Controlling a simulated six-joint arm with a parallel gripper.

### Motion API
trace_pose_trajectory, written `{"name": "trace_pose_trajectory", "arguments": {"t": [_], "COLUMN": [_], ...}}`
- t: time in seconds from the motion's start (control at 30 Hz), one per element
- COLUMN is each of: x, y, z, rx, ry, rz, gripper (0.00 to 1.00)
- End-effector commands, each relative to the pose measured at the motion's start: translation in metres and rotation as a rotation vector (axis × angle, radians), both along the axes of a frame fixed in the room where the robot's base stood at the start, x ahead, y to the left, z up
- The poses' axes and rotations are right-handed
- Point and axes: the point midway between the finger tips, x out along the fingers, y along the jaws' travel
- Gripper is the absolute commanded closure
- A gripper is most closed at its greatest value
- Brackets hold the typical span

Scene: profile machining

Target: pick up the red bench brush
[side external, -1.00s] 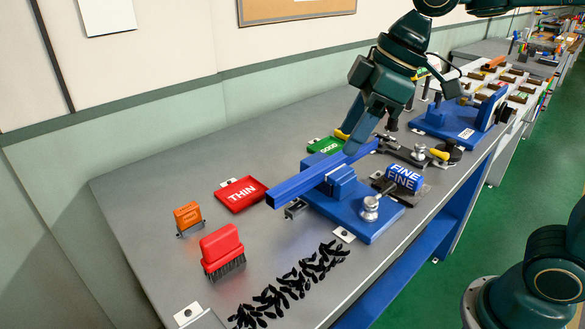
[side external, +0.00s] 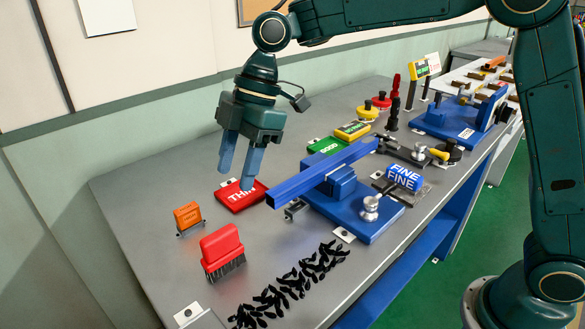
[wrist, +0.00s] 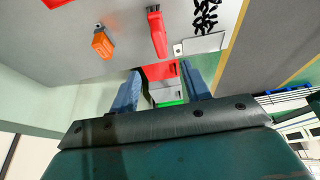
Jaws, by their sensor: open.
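The red bench brush (side external: 220,245) stands upright on the grey bench in the side view, red handle on top and dark bristles below. It also shows in the wrist view (wrist: 157,32), at top centre beyond the fingertips. My gripper (side external: 235,181) is open and empty, with its two blue fingers pointing down. It is above the bench, in front of the red THIN tray (side external: 230,199) in the picture, and apart from the brush. Part of the tray's label is hidden by a finger.
A long blue profile (side external: 318,174) rests in a blue vise (side external: 348,210) on the right. Bare bench lies in front of the red brush.

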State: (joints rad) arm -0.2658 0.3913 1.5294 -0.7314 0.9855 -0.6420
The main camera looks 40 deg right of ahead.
Motion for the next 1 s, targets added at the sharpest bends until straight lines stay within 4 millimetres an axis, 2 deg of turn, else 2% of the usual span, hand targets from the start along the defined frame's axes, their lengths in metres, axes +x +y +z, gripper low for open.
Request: {"name": "trace_pose_trajectory", "arguments": {"t": [0.33, 0.8, 1.0], "x": [0.0, 0.0, 0.0], "y": [0.004, 0.028, 0.033], "z": [-0.009, -0.068, -0.079], "rx": [0.001, 0.0, 0.0], "ry": [0.002, 0.004, 0.001], "rz": [0.001, 0.002, 0.001], "gripper": [0.53, 0.53, 0.53]}}
